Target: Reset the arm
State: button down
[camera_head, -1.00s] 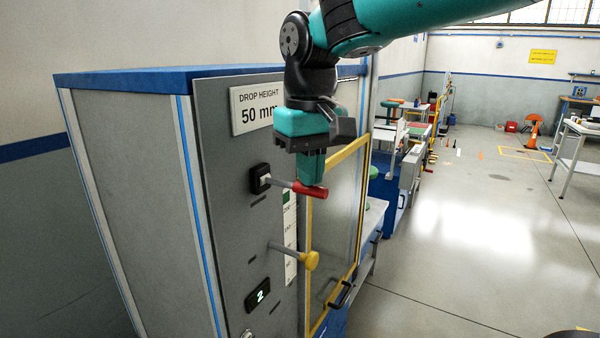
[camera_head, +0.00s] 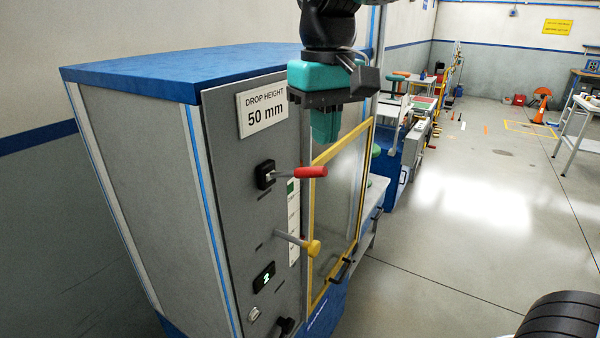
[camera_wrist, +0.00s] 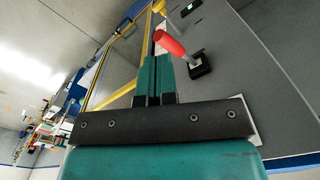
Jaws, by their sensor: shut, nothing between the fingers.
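My gripper (camera_head: 324,132) hangs pointing down in front of the grey test cabinet, at the upper right of its control panel. Its teal fingers are shut and empty; they also show together in the wrist view (camera_wrist: 156,62). The lever with the red handle (camera_head: 311,172) sticks out of the panel just below the fingertips in the head view. In the wrist view the red handle (camera_wrist: 169,43) lies just beyond the fingertips, and I cannot tell the exact gap. The yellow knob (camera_head: 313,248) on its rod is lower on the panel.
The cabinet (camera_head: 225,160) carries a "DROP HEIGHT 50 mm" sign (camera_head: 264,114) and a lit display (camera_head: 264,277). A yellow-framed clear door (camera_head: 340,200) with a black handle is right of the panel.

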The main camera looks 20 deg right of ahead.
jog(key=s+a+f+n+y+b, duration=0.2)
jog(key=s+a+f+n, duration=0.1)
jog(key=s+f, duration=0.4)
jog(key=s+a+f+n+y+b, duration=0.2)
jog(key=s+a+f+n, duration=0.1)
jog(key=s+f, duration=0.4)
jog(key=s, duration=0.3)
jog(key=shift+f, duration=0.15)
dwell(1.1)
